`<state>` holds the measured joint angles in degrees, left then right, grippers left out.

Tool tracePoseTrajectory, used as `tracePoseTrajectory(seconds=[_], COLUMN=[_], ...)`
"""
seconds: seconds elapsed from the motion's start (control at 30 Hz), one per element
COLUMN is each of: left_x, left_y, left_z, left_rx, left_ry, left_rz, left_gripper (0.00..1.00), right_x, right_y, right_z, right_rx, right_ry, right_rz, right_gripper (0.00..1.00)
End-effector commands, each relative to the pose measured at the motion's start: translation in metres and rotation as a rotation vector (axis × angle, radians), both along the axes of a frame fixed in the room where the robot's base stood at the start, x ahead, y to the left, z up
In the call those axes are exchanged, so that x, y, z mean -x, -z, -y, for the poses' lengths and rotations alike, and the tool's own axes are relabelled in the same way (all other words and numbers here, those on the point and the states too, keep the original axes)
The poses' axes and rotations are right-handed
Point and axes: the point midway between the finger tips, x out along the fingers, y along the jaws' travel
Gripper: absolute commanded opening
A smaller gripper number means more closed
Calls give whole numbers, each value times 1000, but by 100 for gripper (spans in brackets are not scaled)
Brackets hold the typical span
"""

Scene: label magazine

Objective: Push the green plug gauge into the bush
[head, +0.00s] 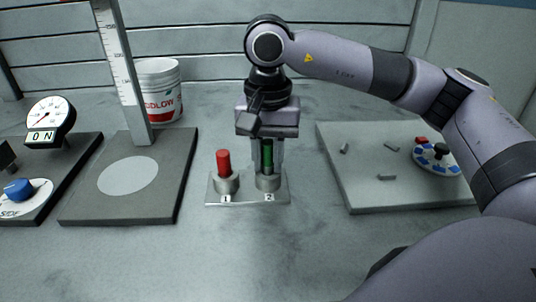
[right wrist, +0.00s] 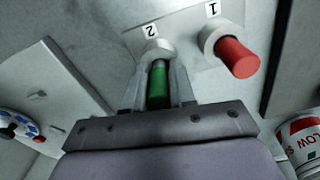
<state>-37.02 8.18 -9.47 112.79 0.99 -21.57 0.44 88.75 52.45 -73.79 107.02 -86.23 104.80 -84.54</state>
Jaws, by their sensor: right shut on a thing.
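The green plug gauge (head: 267,155) stands upright at the bush (head: 268,183) marked 2, on the right of a small metal plate (head: 247,198). My right gripper (head: 267,160) points down from above and is shut on the green gauge. In the right wrist view the green gauge (right wrist: 158,84) sits between the two fingers, in line with the bush (right wrist: 157,50). Its lower end is hidden, so I cannot tell how deep it sits. A red plug gauge (head: 223,162) stands in the bush marked 1. My left gripper is not in view.
A grey base with a ruled upright (head: 125,80) stands at the left, beside a dial gauge (head: 50,116). A white bucket (head: 158,90) is behind. A grey board (head: 350,185) with small parts lies at the right. The bench front is clear.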

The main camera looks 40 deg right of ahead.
Motion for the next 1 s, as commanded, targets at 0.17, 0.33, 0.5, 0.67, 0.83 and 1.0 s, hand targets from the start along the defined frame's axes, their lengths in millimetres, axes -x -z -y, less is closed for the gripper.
tracePoseTrajectory(seconds=[0.17, 0.33, 0.5, 0.67, 0.83, 1.0], left_x=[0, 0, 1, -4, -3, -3], left_y=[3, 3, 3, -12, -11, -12], left_z=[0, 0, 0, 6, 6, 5], left_rx=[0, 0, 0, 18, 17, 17], left_ry=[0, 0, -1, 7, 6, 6], left_rz=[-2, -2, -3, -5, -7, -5], left_gripper=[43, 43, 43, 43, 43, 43], right_x=[0, 0, 0, 0, -1, 0], right_y=[2, 2, 3, 1, -34, -59], right_z=[0, 0, 0, 0, -1, -1], right_rx=[0, 0, -1, -1, -2, -2], right_ry=[-1, -1, 0, 0, -1, -1], right_rz=[0, 0, -1, 1, 3, 1], right_gripper=[48, 55, 55, 55, 55, 55])
